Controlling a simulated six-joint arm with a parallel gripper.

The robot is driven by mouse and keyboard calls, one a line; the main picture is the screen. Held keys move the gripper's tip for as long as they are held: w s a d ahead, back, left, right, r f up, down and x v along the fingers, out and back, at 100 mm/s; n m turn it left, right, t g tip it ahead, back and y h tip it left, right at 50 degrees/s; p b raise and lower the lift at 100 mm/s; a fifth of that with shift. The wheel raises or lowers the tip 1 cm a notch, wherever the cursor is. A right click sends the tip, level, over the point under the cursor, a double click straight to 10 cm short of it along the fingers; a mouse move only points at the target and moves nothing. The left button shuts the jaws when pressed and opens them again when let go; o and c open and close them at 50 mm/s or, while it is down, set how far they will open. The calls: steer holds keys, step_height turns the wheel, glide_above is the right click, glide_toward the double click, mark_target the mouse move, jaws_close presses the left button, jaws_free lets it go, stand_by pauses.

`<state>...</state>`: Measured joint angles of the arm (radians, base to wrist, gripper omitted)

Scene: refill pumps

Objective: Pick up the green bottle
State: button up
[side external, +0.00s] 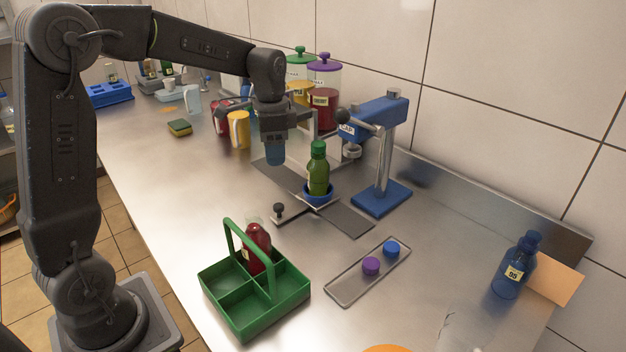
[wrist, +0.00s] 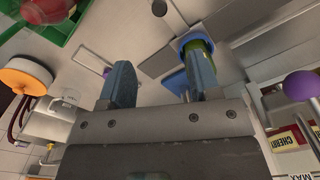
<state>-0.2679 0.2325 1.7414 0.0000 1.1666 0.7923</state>
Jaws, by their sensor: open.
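The green bottle (side external: 318,172) with a green cap stands upright in a blue round holder (side external: 317,193) on a grey slide plate, beside the blue capping press. My gripper (side external: 275,154) is open and empty, to the left of the bottle in the side view and apart from it. In the wrist view my gripper (wrist: 160,82) shows its two blue fingers spread apart. There the green bottle (wrist: 193,46) shows only in part, beyond the right finger, inside its blue ring; the finger hides some of it.
The blue press (side external: 384,197) stands close right of the bottle. A green caddy (side external: 256,322) with a red bottle (side external: 257,248) is in front. A clear tray (side external: 341,294) holds purple and blue caps. A blue bottle (side external: 514,268) stands far right. Jars and pitchers crowd behind my gripper.

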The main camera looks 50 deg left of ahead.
stand_by(0.5)
steer(key=shift+o, duration=1.2)
step_height(320, 180, up, 9)
steer(key=n+t+y, duration=0.3)
steer(key=n+t, duration=0.1)
steer(key=n, duration=0.9)
glide_above(318, 145)
steer(key=s+d, duration=0.1)
steer(key=s, duration=0.1)
step_height(318, 145, down, 8)
steer(key=shift+w+d+r, duration=0.1)
steer(key=shift+d, duration=0.05)
steer(key=x, duration=0.7)
